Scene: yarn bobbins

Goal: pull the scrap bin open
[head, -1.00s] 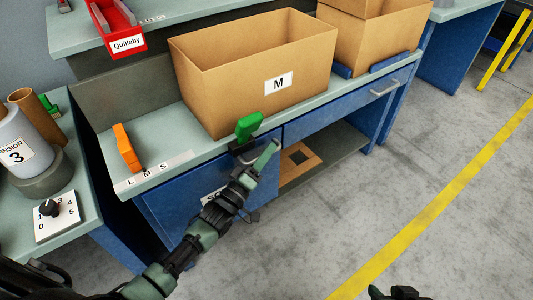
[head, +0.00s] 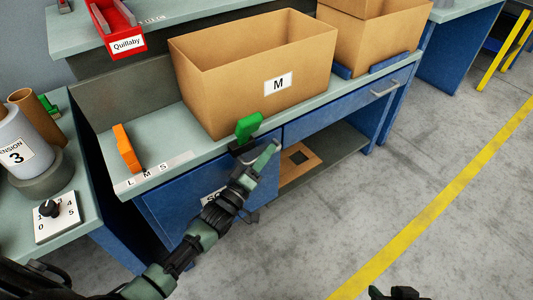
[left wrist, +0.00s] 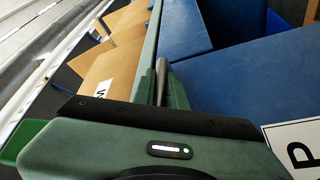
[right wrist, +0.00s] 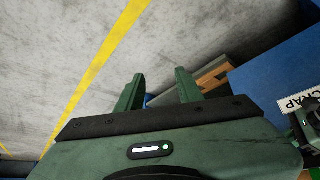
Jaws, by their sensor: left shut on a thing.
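The scrap bin's blue front (head: 178,205) is set under the left end of the workbench. Its white label is mostly hidden behind my left arm in the head view. The label shows in part in the left wrist view (left wrist: 298,150) and in the right wrist view (right wrist: 299,103). My left gripper (head: 258,152) is at the top right of this front. It is shut on a grey bar-like handle (left wrist: 161,80), largely hidden by the fingers. My right gripper (right wrist: 158,88) is open and empty over the floor. I cannot tell whether the bin stands out from the bench.
A cardboard box marked M (head: 240,98) stands on the bench above. A green block (head: 248,127) is at the bench edge close above my left gripper, and an orange block (head: 127,148) lies left. A blue drawer (head: 345,105) is to the right. The grey floor (head: 350,210) in front is clear.

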